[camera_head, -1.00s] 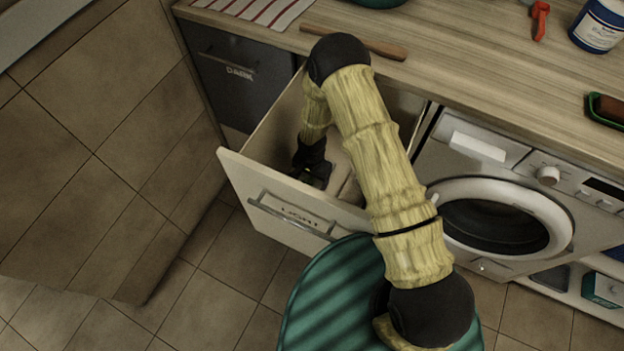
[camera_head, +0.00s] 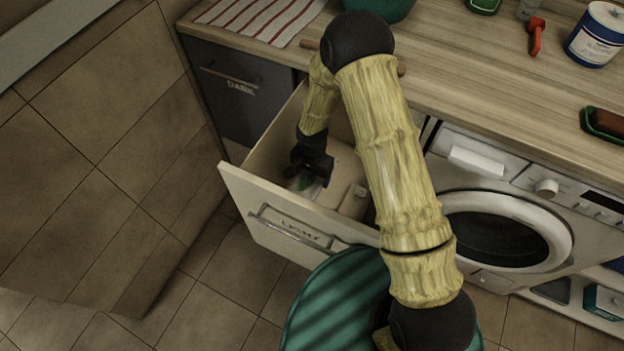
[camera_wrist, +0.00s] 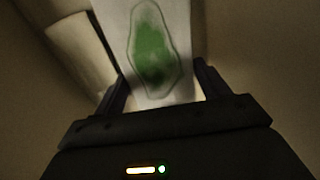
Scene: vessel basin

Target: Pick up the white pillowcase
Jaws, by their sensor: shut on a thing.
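The white pillowcase (camera_wrist: 182,15), a pale cloth with a green stain, is between the fingers of my gripper (camera_wrist: 162,78) in the wrist view. In the head view my gripper (camera_head: 308,176) is inside the open drawer labelled LIGHT (camera_head: 240,205), shut on the pillowcase (camera_head: 312,191). The cloth and its green patch show just below the fingers, and part is hidden by the drawer front. I cannot tell whether its lower end touches the drawer floor.
Another pale item (camera_head: 355,199) lies in the drawer to the right, partly behind my arm. A washing machine (camera_head: 470,170) stands right of the drawer and a closed DARK drawer (camera_head: 235,105) left. The wooden counter (camera_head: 480,75) is above. A green striped round thing (camera_head: 335,300) is in front.

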